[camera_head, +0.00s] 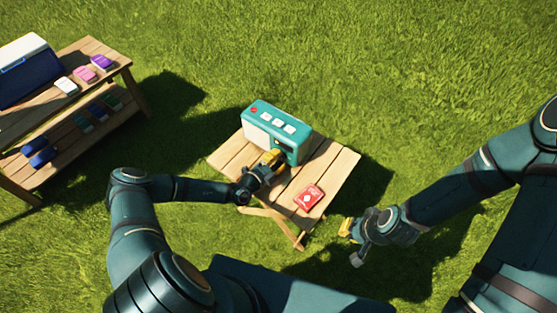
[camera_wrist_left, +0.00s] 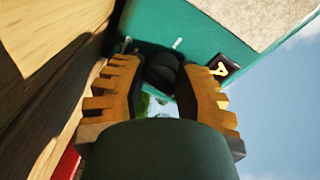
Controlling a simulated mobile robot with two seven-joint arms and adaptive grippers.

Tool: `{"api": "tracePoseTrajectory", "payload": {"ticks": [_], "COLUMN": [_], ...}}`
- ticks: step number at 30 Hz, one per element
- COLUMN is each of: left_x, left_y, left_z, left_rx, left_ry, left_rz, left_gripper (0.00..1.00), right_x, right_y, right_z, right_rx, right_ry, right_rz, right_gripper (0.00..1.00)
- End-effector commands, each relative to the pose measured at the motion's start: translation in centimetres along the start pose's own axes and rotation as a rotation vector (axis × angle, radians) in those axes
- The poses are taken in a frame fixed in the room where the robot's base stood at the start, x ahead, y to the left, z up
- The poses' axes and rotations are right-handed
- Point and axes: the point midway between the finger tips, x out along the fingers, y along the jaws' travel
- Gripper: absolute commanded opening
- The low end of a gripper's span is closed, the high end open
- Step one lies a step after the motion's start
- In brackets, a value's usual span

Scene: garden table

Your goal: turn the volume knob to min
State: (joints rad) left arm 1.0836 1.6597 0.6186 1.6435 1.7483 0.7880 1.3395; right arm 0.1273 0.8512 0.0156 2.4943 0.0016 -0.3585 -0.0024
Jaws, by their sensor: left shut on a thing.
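A teal radio (camera_head: 264,125) with a pale front panel stands on the small wooden folding table (camera_head: 228,158). It also shows in the left wrist view (camera_wrist_left: 200,45). Its dark round volume knob (camera_wrist_left: 160,70) sits between the yellow fingers of my left gripper (camera_wrist_left: 157,92), which are shut on it. In the head view the left gripper (camera_head: 274,158) is against the radio's front and hides the knob. A small display with a yellow mark (camera_wrist_left: 222,68) is beside the knob. My right gripper (camera_head: 346,228) hangs over the grass, apart from the table; its fingers are too small to judge.
A red card-like box (camera_head: 308,197) lies on the table near its front right edge. At the left a wooden shelf bench (camera_head: 122,62) holds a blue and white cooler (camera_head: 30,75) and several small coloured items. Open grass surrounds both.

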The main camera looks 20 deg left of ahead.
Motion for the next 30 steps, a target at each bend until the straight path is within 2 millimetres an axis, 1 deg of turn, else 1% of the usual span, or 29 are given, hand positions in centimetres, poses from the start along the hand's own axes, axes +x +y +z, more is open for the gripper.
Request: {"api": "tracePoseTrajectory", "payload": {"ticks": [16,17,18,19,20,30], "left_x": [0.08,0.08,0.08,0.08,0.07,-0.19], "left_y": [-0.13,-0.14,-0.14,-0.14,-0.13,-0.06], "left_z": [-0.09,-0.09,-0.09,-0.08,-0.07,0.01], "left_rx": [-0.027,-0.027,-0.027,-0.027,-0.027,-0.026], "left_ry": [0.004,0.004,0.004,0.004,0.003,0.002], "left_rz": [-0.006,-0.006,-0.006,-0.006,-0.006,-0.004], "left_gripper": [0.00,0.38,0.52,0.63,0.67,0.67], "right_x": [0.11,0.11,0.11,0.11,0.11,0.11], "right_y": [0.04,0.04,0.04,0.04,0.04,0.03], "right_z": [-0.02,-0.02,-0.02,-0.02,-0.02,-0.01], "right_rx": [0.000,0.000,0.000,0.000,0.000,0.000], "right_ry": [0.001,0.001,0.001,0.001,0.001,0.001], "right_rz": [0.000,0.000,0.000,0.000,0.000,0.000], "right_gripper": [0.00,0.00,0.00,0.00,0.00,0.00]}}
